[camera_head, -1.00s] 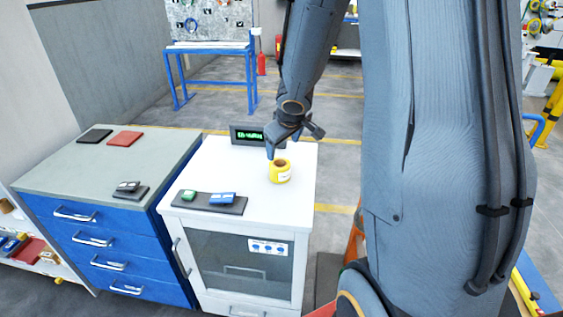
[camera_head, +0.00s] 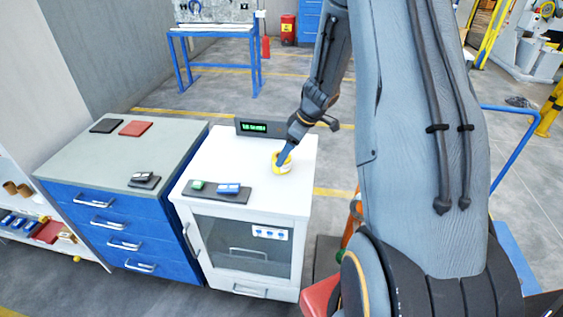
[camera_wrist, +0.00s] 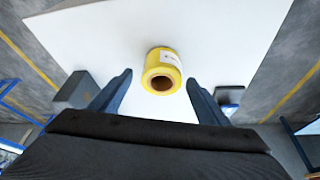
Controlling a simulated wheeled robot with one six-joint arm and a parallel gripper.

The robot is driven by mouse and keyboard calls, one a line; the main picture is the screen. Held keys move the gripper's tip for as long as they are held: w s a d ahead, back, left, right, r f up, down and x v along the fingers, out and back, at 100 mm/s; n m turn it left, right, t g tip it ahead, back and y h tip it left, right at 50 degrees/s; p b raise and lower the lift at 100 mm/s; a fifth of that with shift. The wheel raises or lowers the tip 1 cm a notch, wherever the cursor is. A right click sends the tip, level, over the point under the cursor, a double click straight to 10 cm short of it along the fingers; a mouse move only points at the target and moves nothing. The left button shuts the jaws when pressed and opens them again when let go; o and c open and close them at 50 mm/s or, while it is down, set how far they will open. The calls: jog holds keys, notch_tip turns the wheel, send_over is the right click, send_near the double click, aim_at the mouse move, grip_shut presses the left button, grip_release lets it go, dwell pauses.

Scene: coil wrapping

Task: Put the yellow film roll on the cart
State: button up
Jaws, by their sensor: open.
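The yellow film roll (camera_head: 281,166) stands upright on the white top of a cabinet in the head view. In the wrist view the yellow roll (camera_wrist: 164,72) shows its brown core and a white label, a little beyond the fingertips and roughly midway between them. My gripper (camera_wrist: 157,84) is open, with one finger on each side and nothing held. In the head view my gripper (camera_head: 284,156) is right at the roll and partly covers it. I cannot tell whether a finger touches it. No cart is clearly visible in these views.
The white cabinet (camera_head: 228,165) has a display (camera_head: 258,127) at its back and a dark tray (camera_head: 216,191) with small green and blue items. A blue drawer unit (camera_head: 110,225) stands to its left. A blue workbench (camera_head: 213,30) stands farther back.

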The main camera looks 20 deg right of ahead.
jog(key=shift+a+p+x, duration=0.15)
jog(key=shift+p+x, duration=0.1)
jog(key=shift+x, duration=1)
jog(key=shift+a+p+x, duration=0.1)
jog(key=shift+p+x, duration=0.1)
jog(key=shift+x, duration=1.05)
jog(key=c, duration=1.3)
